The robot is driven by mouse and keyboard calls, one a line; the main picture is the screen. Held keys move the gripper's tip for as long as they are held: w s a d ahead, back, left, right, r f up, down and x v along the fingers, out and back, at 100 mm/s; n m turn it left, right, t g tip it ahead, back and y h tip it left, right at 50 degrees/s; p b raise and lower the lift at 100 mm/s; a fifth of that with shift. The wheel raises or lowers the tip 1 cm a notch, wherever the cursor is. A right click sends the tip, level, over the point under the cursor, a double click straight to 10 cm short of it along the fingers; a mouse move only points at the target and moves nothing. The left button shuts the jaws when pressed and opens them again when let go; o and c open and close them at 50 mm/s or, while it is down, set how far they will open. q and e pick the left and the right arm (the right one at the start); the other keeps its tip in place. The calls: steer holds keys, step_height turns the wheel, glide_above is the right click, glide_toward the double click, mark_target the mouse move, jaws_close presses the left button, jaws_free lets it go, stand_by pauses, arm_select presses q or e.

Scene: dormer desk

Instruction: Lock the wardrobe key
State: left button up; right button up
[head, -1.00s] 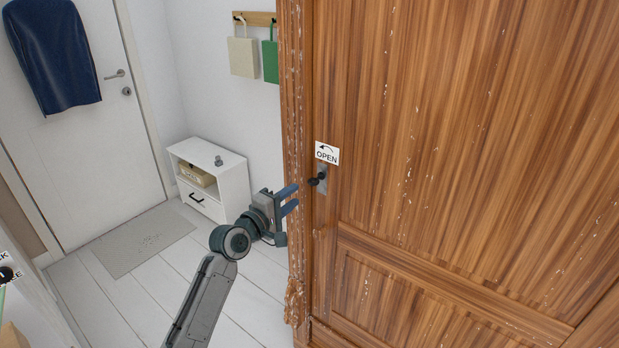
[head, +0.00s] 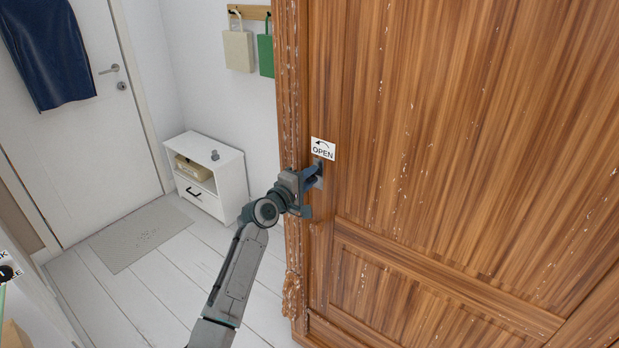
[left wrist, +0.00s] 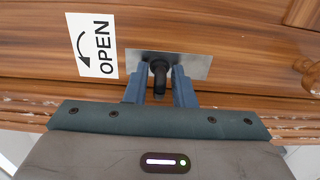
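The wardrobe door (head: 440,150) is brown scuffed wood and fills the right of the head view. A metal lock plate (head: 319,182) sits near its left edge. The dark wardrobe key (left wrist: 159,76) sticks out of the plate (left wrist: 200,66) in the left wrist view. My left gripper (head: 313,176) is at the lock. In the left wrist view its two blue fingers (left wrist: 159,88) stand on either side of the key, with narrow gaps seeming to remain. In the head view the fingers mostly hide the key. My right gripper is not in view.
A white OPEN label (head: 322,149) with a curved arrow is above the plate. A low white cabinet (head: 228,178) stands left of the wardrobe. A grey mat (head: 142,232) lies before the white room door (head: 80,140). Bags hang from a wooden rail (head: 250,12).

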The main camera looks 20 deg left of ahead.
arm_select(q)
jaws_close()
